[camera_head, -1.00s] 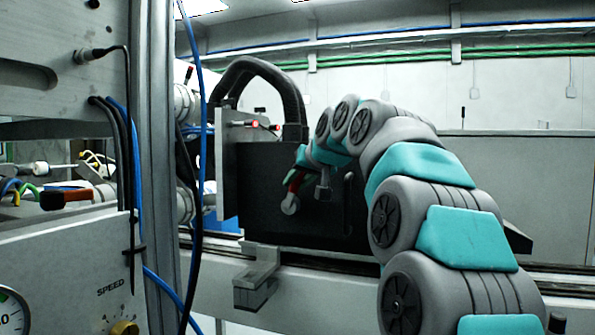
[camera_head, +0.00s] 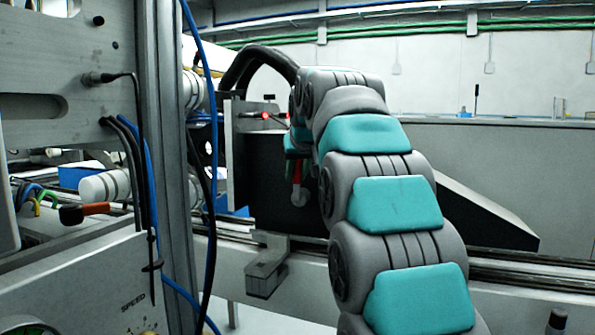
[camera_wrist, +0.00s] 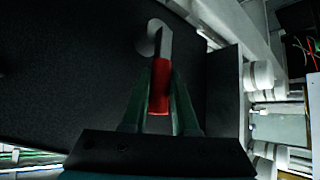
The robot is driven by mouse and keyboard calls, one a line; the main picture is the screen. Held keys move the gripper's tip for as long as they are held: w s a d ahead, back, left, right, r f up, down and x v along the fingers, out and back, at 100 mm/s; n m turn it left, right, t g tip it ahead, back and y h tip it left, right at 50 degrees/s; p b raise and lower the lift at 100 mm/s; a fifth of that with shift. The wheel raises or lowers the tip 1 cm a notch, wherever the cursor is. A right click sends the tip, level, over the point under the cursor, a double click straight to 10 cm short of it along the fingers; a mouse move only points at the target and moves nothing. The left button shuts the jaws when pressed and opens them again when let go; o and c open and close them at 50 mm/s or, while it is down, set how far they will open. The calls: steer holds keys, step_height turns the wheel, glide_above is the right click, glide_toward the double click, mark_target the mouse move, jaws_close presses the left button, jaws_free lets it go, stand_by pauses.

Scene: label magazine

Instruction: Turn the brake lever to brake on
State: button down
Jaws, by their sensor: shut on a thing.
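The brake lever, with a red grip (camera_head: 297,174) and pale metal hub, is on the face of a black housing (camera_head: 268,205) in the head view. There its grip points roughly upward from the hub, and its upper part is hidden by my arm. In the wrist view the lever's red grip (camera_wrist: 160,88) lies between the green fingers of my gripper (camera_wrist: 163,78), which is shut on it. The pale hub (camera_wrist: 150,38) shows beyond the fingertips. I see no readable brake on or off marking.
A panel with a SPEED knob (camera_head: 148,328) and an orange-handled lever (camera_head: 83,212) stand at the left. Blue and black cables hang beside a grey post (camera_head: 171,150). A metal block (camera_head: 267,267) juts out below the housing. A rail runs along the front.

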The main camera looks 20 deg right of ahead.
steer(key=c, duration=0.7)
jaws_free()
steer(key=v, duration=0.7)
steer(key=shift+s+a+r, duration=0.1)
steer(key=shift+s+r, duration=0.15)
